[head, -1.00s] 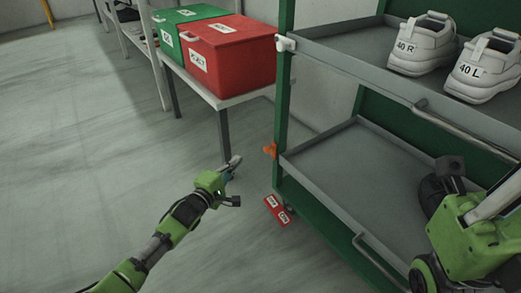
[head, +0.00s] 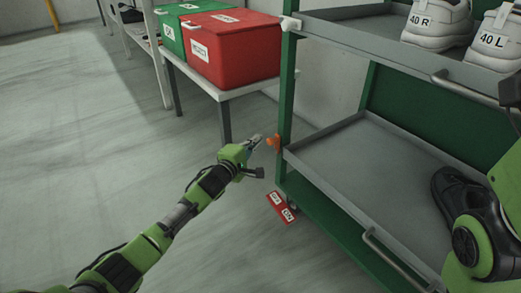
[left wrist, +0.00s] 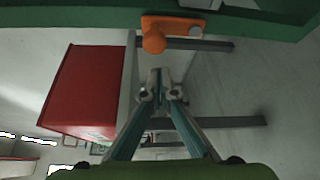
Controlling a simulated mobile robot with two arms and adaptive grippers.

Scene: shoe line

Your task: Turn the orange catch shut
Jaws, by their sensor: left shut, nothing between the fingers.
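The orange catch (head: 273,142) sits on the green post of the shelf cart, at the height of the cart's lower shelf. In the left wrist view the catch (left wrist: 168,31) shows as a flat orange plate with a round knob at its left end, on a green bar. My left gripper (head: 256,142) is shut and empty, just left of the catch in the head view. Its fingertips (left wrist: 161,86) point toward the catch, with a gap that is hard to judge. My right arm shows at the right edge; its gripper is out of the picture.
The cart's lower grey shelf (head: 345,165) holds a black shoe (head: 459,200). White shoes (head: 437,24) stand on the shelf above. A red box (head: 232,48) and a green box (head: 176,30) stand on a table behind. A red tag (head: 281,207) is at the cart's foot. Floor at left is clear.

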